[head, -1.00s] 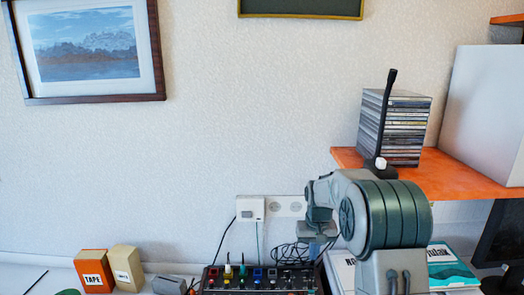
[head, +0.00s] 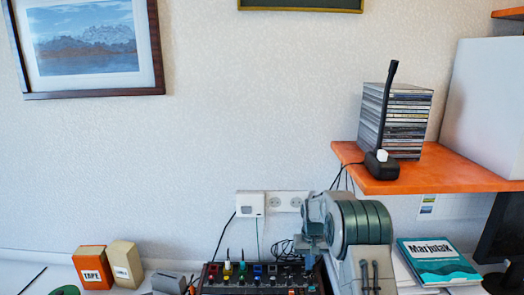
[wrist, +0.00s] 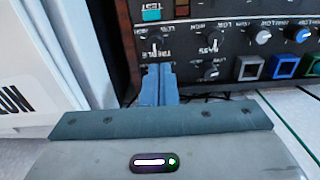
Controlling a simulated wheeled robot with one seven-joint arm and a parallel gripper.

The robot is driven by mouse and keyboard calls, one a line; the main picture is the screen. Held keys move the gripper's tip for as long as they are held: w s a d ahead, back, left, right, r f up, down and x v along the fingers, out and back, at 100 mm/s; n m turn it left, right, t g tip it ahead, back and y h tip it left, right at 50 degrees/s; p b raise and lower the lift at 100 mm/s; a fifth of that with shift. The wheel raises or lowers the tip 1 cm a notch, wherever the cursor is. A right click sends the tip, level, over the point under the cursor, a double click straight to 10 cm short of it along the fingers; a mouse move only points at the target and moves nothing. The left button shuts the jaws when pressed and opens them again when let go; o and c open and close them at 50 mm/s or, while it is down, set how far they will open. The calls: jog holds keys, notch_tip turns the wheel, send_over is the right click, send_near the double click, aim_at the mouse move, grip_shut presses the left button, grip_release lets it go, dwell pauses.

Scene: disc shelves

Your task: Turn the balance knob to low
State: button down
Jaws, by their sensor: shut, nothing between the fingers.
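The dark control panel (head: 262,283) with small coloured knobs stands at the bottom of the head view. In the wrist view the panel (wrist: 185,27) shows upside-down labels, with a knob by a treble label (wrist: 157,42) and another by a bass label (wrist: 212,30). A further dark knob (wrist: 212,72) sits lower. I cannot read a balance label, so I cannot tell which knob is the balance one. My gripper (wrist: 158,72) is shut and empty, its blue-grey fingertips just at the panel's treble area; I cannot tell whether they touch it. It also shows at the panel's right end (head: 312,248).
Coloured square buttons (wrist: 285,66) and light-capped knobs (wrist: 265,37) sit to the right. A white box (wrist: 40,70) with black letters is at left. In the head view, a teal book (head: 438,262) lies right of my arm, below an orange shelf (head: 450,170).

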jog(key=shift+f+b, duration=0.6)
jog(key=shift+f, duration=0.8)
jog(key=shift+w+r, duration=0.1)
jog(key=shift+w, duration=0.15)
jog(key=shift+d, duration=0.3)
jog(key=shift+s, duration=0.4)
notch_tip(320, 180, up, 6)
jog(key=p, duration=0.3)
